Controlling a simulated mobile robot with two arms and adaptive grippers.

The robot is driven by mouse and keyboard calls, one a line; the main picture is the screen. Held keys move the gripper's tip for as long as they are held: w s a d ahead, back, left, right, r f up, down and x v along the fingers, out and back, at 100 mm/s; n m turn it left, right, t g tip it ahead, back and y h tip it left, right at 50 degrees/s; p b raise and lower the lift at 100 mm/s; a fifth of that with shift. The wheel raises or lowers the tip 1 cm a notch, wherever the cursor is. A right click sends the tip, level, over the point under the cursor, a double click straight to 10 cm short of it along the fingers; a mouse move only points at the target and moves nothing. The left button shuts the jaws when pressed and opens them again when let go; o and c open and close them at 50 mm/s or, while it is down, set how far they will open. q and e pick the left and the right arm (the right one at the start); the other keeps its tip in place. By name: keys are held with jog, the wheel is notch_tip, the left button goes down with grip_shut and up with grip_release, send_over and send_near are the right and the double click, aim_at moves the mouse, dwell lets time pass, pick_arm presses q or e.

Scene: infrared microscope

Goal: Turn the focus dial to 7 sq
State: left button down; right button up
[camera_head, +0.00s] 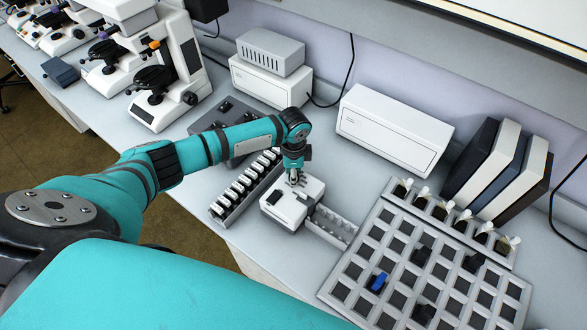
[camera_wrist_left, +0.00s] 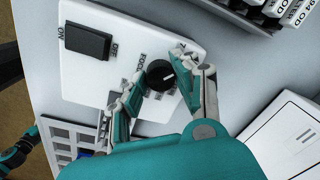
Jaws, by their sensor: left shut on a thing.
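The white control box (camera_head: 286,215) stands on the bench with my left gripper (camera_head: 296,177) pointing down onto its top. In the left wrist view the box (camera_wrist_left: 70,82) carries a round black focus dial (camera_wrist_left: 159,74) with a white pointer line. The fingers of my left gripper (camera_wrist_left: 158,92) stand on opposite sides of the dial and are shut on it. Some dial numbers and part of the FOCUS label are hidden by the fingers, so I cannot read the setting. A black ON/OFF switch (camera_wrist_left: 88,41) is on the same face.
A rack of labelled holders (camera_head: 228,208) stands left of the box. A narrow slotted tray (camera_head: 332,227) lies to its right, then a large grey grid tray (camera_head: 340,275). White cases (camera_head: 392,130) stand behind, and microscopes (camera_head: 165,75) stand at the far left.

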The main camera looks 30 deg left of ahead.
pick_arm(q)
jog(key=shift+n+p, duration=0.75)
jog(key=shift+n, duration=0.35)
jog(key=c, duration=1)
grip_release()
jog(key=shift+r, duration=0.1)
jog(key=r, duration=1.1)
jog(key=shift+s+d+r, duration=0.15)
jog(key=shift+s+r, duration=0.05)
jog(key=shift+r, duration=0.2)
